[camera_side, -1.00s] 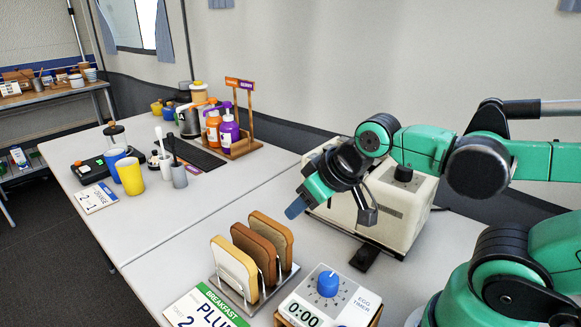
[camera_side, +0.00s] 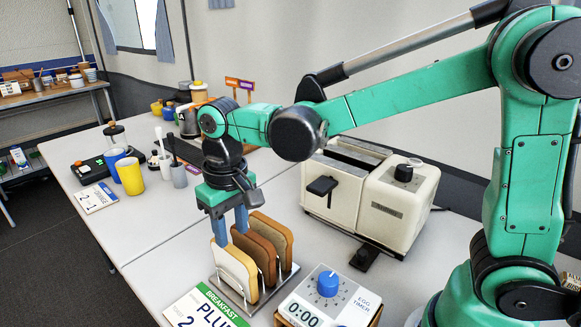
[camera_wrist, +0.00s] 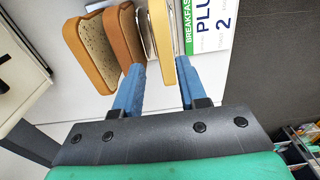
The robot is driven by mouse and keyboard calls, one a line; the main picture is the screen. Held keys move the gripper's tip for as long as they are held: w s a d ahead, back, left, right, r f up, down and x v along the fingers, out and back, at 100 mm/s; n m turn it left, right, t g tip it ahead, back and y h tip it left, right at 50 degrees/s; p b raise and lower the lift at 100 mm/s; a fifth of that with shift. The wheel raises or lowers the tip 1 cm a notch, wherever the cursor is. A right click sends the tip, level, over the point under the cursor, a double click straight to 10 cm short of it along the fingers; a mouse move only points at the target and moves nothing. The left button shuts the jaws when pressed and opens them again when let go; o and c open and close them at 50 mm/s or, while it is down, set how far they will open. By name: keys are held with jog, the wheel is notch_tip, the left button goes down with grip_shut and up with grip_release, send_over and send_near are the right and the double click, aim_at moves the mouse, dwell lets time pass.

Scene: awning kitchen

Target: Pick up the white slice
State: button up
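The white slice (camera_side: 234,272) stands upright in the front-left slot of a metal rack (camera_side: 222,290). It has a tan crust and also shows in the wrist view (camera_wrist: 164,28). My gripper (camera_side: 231,232) points down at the slice's top edge, its two blue fingers apart with nothing held between them. I cannot tell whether the fingers straddle the white slice.
A brown slice (camera_side: 254,254) and a seeded tan slice (camera_side: 274,232) stand close behind in the rack. An egg timer (camera_side: 332,296) and a breakfast card (camera_side: 207,308) are near the rack. A cream toaster (camera_side: 372,198) stands to the right.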

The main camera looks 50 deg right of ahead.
aim_at(231, 257)
jog(key=shift+w+a+f, duration=0.15)
jog(key=shift+a+f, duration=0.15)
jog(key=shift+f, duration=2.75)
grip_shut()
